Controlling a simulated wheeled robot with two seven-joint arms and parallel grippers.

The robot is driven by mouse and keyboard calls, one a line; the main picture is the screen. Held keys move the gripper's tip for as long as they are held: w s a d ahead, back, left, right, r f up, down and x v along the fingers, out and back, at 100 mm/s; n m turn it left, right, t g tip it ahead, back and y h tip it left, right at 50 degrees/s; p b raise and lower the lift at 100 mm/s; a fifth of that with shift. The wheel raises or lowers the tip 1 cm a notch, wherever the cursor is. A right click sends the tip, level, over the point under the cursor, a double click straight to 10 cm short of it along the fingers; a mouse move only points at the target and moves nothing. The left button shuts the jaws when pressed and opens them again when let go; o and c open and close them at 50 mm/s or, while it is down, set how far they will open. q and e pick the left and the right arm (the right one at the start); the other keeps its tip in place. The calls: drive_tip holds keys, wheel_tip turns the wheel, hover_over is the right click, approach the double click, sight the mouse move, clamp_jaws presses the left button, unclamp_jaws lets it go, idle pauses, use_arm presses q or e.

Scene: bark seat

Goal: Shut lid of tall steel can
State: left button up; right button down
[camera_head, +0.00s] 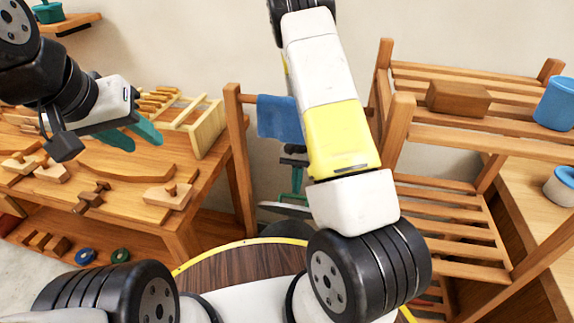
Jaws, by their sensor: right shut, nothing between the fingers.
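I cannot make out the tall steel can or its lid in the head view. My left gripper (134,137) is over the left workbench, with its two teal fingers apart and nothing between them. My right arm rises through the middle of the view and hides much of what lies behind it. My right gripper (292,184) shows only in part beside this arm, its teal fingers pointing down, shut and empty. A pale flat edge (284,208) lies just below it; I cannot tell what it belongs to.
The left workbench (206,180) holds wooden tools and a rack. A blue cloth (278,117) hangs from a rail. On the right, a slatted shelf (440,192) carries a wooden block (458,98) and a blue can (555,103). A blue and white pot (562,186) stands at the right edge.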

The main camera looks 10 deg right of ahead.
drive_tip(key=shift+s+a+f, duration=0.15)
drive_tip(key=shift+s+a, duration=0.15)
drive_tip(key=shift+s, duration=0.3)
drive_tip(key=shift+s+a+f, duration=0.1)
drive_tip(key=shift+s+a, duration=0.15)
drive_tip(key=shift+s, duration=0.3)
drive_tip(key=shift+r, duration=0.1)
